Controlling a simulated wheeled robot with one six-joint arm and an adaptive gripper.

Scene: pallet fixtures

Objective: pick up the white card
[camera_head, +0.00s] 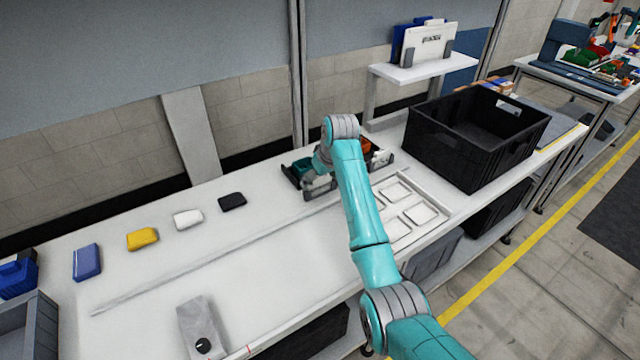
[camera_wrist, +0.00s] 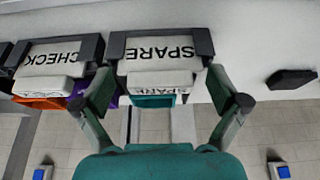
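A small white card-like block (camera_head: 187,219) lies flat on the white bench, between a yellow block (camera_head: 142,239) and a black block (camera_head: 232,201). My gripper (camera_wrist: 165,100) is to the right of these blocks in the head view, at a dark fixture (camera_head: 293,177), and largely hidden by my arm. In the wrist view its fingers are wide apart, with nothing clearly gripped. Between and beyond them are white labels reading "SPARE" (camera_wrist: 160,53) in a dark holder and a teal piece (camera_wrist: 153,101). The white block is not visible in the wrist view.
A blue block (camera_head: 87,262) lies left of the yellow one. A white tray with square recesses (camera_head: 433,196) and a large black crate (camera_head: 470,166) stand to the right. A grey box with a black knob (camera_head: 198,322) is at the front. The bench middle is mostly clear.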

